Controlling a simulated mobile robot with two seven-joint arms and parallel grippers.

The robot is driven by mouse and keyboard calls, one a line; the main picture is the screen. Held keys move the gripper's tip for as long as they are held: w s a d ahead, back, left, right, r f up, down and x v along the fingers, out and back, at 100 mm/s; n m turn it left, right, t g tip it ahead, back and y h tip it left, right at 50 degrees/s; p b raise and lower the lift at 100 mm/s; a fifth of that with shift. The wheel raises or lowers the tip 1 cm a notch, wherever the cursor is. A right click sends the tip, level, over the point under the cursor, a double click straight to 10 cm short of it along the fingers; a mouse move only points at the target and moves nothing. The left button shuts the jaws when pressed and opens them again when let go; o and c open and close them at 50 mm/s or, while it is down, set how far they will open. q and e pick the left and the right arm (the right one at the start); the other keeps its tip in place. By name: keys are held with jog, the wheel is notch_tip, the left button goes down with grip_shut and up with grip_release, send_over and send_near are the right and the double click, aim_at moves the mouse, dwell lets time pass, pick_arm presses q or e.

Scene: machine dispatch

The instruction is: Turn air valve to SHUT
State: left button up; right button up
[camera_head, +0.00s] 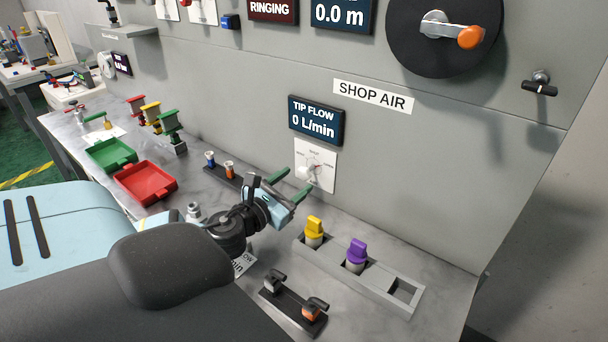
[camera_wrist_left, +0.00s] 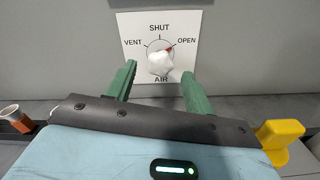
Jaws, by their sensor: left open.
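The air valve is a white knob (camera_wrist_left: 160,62) on a white plate (camera_wrist_left: 183,24) marked VENT, SHUT, OPEN and AIR in the left wrist view. The knob's red mark is at its upper right, toward OPEN. In the head view the plate (camera_head: 325,160) is on the grey wall under the TIP FLOW display (camera_head: 316,120), which reads 0 L/min. My left gripper (camera_head: 299,178) is open in front of the plate. In the left wrist view its green fingers (camera_wrist_left: 159,72) are on either side of the knob's lower part. Contact cannot be told. My right gripper is out of view.
A grey rack with a yellow-topped piece (camera_head: 315,229) and a purple-topped piece (camera_head: 356,253) is right of the gripper. A dark stand (camera_head: 293,308) is in front. A red tray (camera_head: 146,184) and green tray (camera_head: 111,153) are at left.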

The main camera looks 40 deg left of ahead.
aim_at(302, 176)
pick_arm(q)
jog(key=shift+w+a, duration=0.2)
jog(key=shift+w, duration=2)
jog(key=c, duration=1)
jog(key=shift+o, duration=0.2)
